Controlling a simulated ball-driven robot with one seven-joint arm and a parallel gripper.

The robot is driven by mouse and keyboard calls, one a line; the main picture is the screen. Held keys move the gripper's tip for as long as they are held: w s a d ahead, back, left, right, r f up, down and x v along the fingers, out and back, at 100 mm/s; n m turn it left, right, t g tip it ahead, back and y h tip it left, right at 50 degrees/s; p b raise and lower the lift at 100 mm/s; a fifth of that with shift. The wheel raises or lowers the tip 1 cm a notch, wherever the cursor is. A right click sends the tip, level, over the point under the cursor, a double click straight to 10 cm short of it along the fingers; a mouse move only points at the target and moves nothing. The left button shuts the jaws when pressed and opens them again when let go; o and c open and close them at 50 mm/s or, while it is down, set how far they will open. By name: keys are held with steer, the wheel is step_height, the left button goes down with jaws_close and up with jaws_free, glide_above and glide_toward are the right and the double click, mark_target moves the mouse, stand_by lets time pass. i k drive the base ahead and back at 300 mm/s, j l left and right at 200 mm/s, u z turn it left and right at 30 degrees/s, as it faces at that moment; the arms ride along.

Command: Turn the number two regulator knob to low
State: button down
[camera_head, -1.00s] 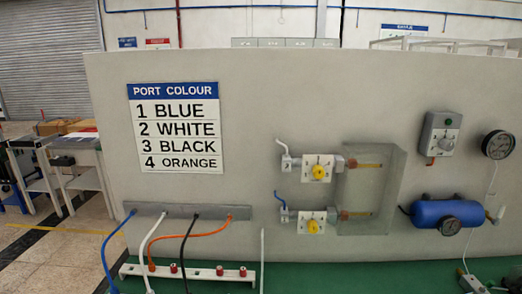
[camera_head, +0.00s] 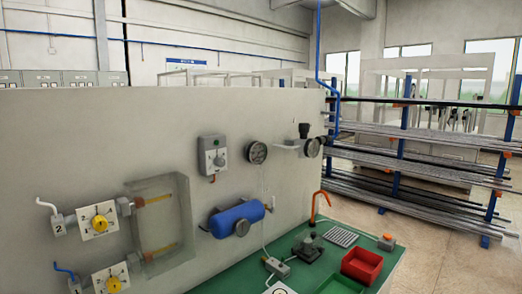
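The number two regulator is at the left of the head view: a white plate (camera_head: 84,217) with a round yellow knob (camera_head: 100,223). A fitting marked 2 (camera_head: 59,228) with a white hose joins its left side. Below it is a second regulator with a yellow knob (camera_head: 114,284), beside a fitting marked 1 (camera_head: 75,288) with a blue hose, partly cut off by the bottom edge. The scale marks on the plates are too small to read. My gripper is not in view.
A clear box (camera_head: 160,213) stands out from the grey panel right of the regulators. A grey switch box (camera_head: 212,156), gauge (camera_head: 257,153) and blue tank (camera_head: 237,219) are further right. A red bin (camera_head: 362,267) stands on the green bench.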

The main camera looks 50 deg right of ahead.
mark_target(303, 127)
steer(key=z, duration=1.05)
